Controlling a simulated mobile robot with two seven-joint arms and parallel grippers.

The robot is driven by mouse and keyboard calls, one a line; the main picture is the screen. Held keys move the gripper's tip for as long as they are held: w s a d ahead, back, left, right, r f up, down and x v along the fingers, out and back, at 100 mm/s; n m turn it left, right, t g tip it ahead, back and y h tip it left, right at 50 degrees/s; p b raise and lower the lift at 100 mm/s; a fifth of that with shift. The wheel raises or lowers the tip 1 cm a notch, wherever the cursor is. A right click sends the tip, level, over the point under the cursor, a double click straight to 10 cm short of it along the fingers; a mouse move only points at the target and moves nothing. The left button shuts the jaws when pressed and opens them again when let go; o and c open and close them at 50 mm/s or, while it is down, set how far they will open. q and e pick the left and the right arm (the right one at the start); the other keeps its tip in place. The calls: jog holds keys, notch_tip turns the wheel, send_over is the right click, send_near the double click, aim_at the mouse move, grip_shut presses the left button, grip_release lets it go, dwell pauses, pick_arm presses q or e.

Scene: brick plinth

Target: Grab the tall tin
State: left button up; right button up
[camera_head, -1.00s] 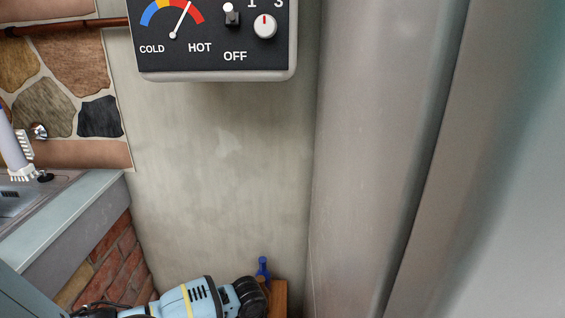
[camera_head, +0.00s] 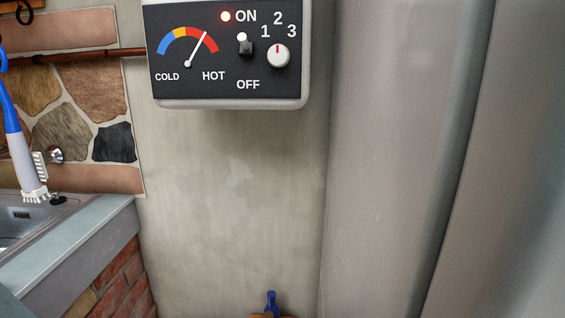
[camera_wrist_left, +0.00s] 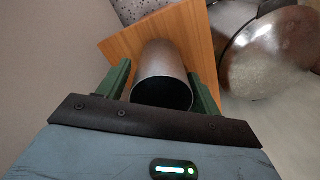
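A grey metal tin (camera_wrist_left: 163,72), a cylinder with a dark round end towards the camera, shows in the left wrist view against an orange-brown wooden board. My left gripper (camera_wrist_left: 160,72) has its two green fingers on either side of the tin. A narrow strip shows between the left finger and the tin; the right finger lies very close to or against it. The head view shows neither the tin nor either gripper.
A large shiny metal round object (camera_wrist_left: 268,50) lies right of the board (camera_wrist_left: 118,48). The head view shows a control box (camera_head: 230,55), a big grey cylinder (camera_head: 390,160), a sink counter (camera_head: 70,240), a brush (camera_head: 22,150) and a blue bottle top (camera_head: 271,302).

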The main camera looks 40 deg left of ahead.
pick_arm(q)
jog(key=c, duration=0.7)
jog(key=shift+r, duration=0.45)
jog(key=s+d+r+p, duration=0.1)
jog(key=s+d, duration=0.2)
jog(key=s, duration=0.1)
jog(key=s+d+r+p, duration=0.1)
jog(key=s+d+r, duration=0.1)
jog(key=s+d, duration=0.2)
jog(key=s+d+r+p, duration=0.1)
jog(key=s+d, duration=0.3)
jog(key=shift+s+d+r, duration=0.1)
jog(key=shift+s+r, duration=0.05)
jog(key=shift+r, duration=0.05)
